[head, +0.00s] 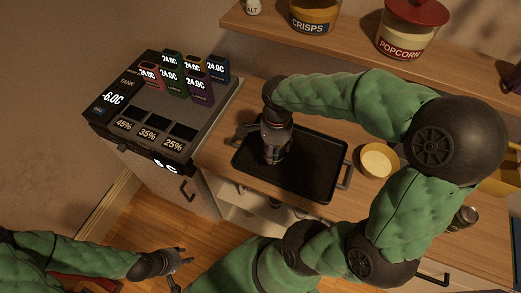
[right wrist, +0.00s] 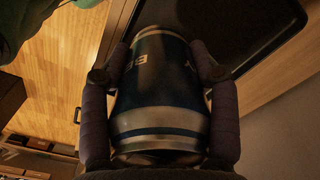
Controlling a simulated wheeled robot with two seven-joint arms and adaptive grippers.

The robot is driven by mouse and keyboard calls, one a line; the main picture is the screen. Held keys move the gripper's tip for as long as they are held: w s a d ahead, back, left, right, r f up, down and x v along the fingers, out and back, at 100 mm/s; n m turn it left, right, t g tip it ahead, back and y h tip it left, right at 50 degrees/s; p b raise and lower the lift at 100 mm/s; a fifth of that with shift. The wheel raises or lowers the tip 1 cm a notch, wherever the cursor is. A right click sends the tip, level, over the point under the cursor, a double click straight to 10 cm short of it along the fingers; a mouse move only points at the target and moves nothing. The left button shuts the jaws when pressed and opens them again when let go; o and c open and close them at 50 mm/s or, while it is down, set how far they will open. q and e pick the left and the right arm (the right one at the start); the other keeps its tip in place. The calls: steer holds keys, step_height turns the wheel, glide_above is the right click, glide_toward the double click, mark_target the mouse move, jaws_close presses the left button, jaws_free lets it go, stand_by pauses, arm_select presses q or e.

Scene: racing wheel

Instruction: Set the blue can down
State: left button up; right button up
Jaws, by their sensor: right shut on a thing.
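The blue can (right wrist: 160,95) fills the middle of the right wrist view, dark blue with pale lettering and a silvery end. My right gripper (right wrist: 158,74) is shut on it, one finger on each side. In the head view my right gripper (head: 274,152) is over the left part of the black tray (head: 315,184), and it hides most of the can. I cannot tell whether the can touches the tray. My left gripper (head: 176,261) is at the lower left of the head view, over the floor, with its fingers apart and empty.
A round pale bowl (head: 378,160) stands right of the tray. A dark can (head: 463,218) stands farther right. A display unit (head: 150,108) with several coloured cartons is at the left. A shelf with the crisps jar (head: 313,16) and popcorn jar (head: 410,28) runs behind.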

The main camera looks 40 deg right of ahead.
steer(key=w+f, duration=0.2)
steer(key=w+f+b, duration=0.1)
steer(key=w+f, duration=0.1)
steer(key=w+a+f, duration=0.1)
steer(key=w+f, duration=0.1)
steer(key=w, duration=0.1)
steer(key=shift+w+f+b, duration=0.1)
steer(key=shift+f+b, duration=0.2)
steer(key=shift+b, duration=0.1)
steer(key=f, duration=0.2)
steer(key=f+b, duration=0.1)
steer(key=shift+w+f, duration=0.3)
steer(key=shift+f, duration=0.1)
steer(key=shift+r, duration=0.1)
steer(key=o, duration=1.5)
